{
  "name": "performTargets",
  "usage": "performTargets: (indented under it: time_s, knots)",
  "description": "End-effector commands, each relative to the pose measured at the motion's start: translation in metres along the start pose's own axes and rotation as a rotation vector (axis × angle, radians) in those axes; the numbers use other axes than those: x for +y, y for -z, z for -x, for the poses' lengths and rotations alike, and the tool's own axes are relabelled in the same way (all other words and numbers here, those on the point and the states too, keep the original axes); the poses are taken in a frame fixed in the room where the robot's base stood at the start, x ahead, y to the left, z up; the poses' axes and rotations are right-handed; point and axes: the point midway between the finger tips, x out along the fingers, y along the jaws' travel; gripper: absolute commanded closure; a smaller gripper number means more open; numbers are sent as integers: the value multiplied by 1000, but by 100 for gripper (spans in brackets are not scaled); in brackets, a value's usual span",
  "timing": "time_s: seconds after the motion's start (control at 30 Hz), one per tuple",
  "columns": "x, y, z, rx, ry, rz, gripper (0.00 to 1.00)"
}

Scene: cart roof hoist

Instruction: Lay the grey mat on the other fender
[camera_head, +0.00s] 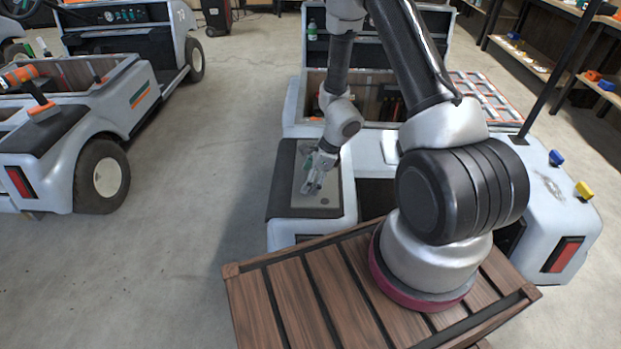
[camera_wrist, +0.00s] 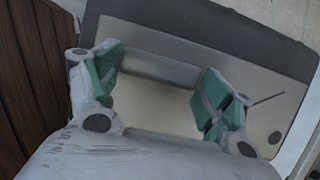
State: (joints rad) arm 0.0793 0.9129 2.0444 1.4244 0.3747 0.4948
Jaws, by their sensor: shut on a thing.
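The grey mat (camera_head: 331,188) lies flat on a dark pad (camera_head: 283,196) on the cart's left rear fender. In the wrist view the mat (camera_wrist: 255,98) is pale grey, with a small dark round spot and a raised bar across it. My gripper (camera_head: 312,184) is over the mat. In the wrist view its green-padded fingers (camera_wrist: 158,78) stand wide apart and are shut on the mat at the raised bar. The right rear fender (camera_head: 525,205) has a scuffed patch, and a blue and a yellow piece near its outer edge.
A slatted wooden crate (camera_head: 290,295) stands in front of the cart. A dark slanted post (camera_head: 557,75) rises by the right fender. A second cart (camera_head: 70,130) stands at the left, with bare floor (camera_head: 190,230) between. Shelves (camera_head: 530,60) line the back right.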

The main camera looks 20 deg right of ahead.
Motion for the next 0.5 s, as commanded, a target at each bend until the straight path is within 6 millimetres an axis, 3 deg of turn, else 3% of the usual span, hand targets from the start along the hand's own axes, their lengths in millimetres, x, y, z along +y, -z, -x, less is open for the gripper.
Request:
performTargets:
  time_s: [0.27, 0.3, 0.4, 0.5]
  knots:
    - [0, 0, -1, -1, 1, 0, 59]
    - [0, 0, -1, -1, 0, 0, 16]
    - [0, 0, -1, -1, 0, 0, 0]
    - [0, 0, -1, -1, 0, 0, 0]
